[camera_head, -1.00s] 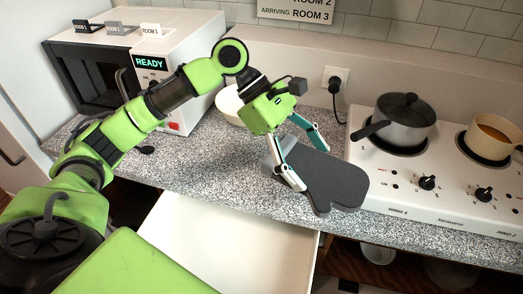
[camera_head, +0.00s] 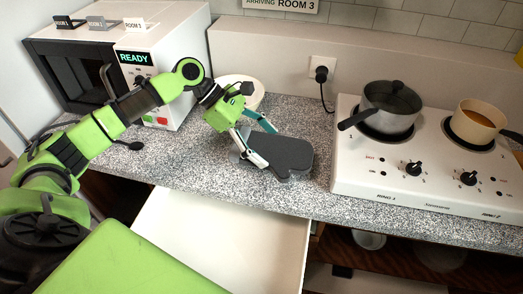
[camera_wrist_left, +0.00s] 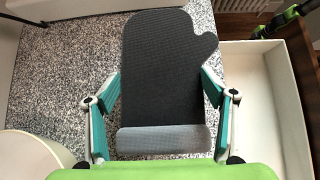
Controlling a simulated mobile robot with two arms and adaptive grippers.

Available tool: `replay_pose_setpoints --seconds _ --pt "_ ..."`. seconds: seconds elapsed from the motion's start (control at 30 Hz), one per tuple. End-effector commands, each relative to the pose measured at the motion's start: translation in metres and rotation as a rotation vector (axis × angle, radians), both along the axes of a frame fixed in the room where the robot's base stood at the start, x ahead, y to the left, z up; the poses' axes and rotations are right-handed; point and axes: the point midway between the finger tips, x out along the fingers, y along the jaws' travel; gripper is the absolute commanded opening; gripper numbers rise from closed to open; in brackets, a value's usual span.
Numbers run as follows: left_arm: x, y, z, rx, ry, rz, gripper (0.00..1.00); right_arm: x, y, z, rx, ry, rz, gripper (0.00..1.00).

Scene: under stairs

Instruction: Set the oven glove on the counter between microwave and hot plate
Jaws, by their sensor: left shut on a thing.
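The dark grey oven glove (camera_head: 285,154) is at the speckled counter (camera_head: 205,165), between the microwave (camera_head: 177,68) and the hot plate (camera_head: 408,190). My left gripper (camera_head: 262,143) is shut on the glove near its lighter cuff. In the left wrist view the glove (camera_wrist_left: 165,75) lies between the two fingers, its thumb to the right and its cuff nearest the palm. I cannot tell whether the glove's whole underside touches the counter.
A white bowl (camera_head: 247,92) stands behind my left gripper. A lidded pot (camera_head: 390,108) and an orange-filled pan (camera_head: 476,124) stand on the hot plate. An open white drawer (camera_head: 225,235) juts out below the counter. A black plug (camera_head: 321,73) sits in the wall.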

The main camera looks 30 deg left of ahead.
Motion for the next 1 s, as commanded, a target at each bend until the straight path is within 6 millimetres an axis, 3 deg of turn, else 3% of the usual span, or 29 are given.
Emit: replay_pose_setpoints --seconds 0.27,0.47,0.67,0.7,0.73,1.0 --pt "0.007 0.013 -0.017 0.0 0.0 0.001 0.37 0.0 0.0 0.002 0.0 0.0 -0.001 0.26" --pt "0.006 0.012 -0.044 -0.001 0.003 0.0 0.37 0.0 0.0 0.01 0.0 0.001 -0.001 0.26" --pt "0.006 0.012 -0.047 0.0 -0.001 0.0 0.37 -0.001 0.0 0.009 0.0 0.001 -0.001 0.26" --pt "0.006 0.012 -0.047 0.001 0.0 0.0 0.86 -0.001 0.0 0.008 0.0 0.001 -0.001 0.26" --pt "0.006 0.012 -0.047 0.001 0.0 0.0 0.92 -0.001 0.0 0.008 0.0 0.001 -0.001 0.26" --pt "0.006 0.012 -0.046 0.001 0.0 0.0 0.92 -0.001 -0.001 0.008 -0.001 0.001 -0.001 0.26"
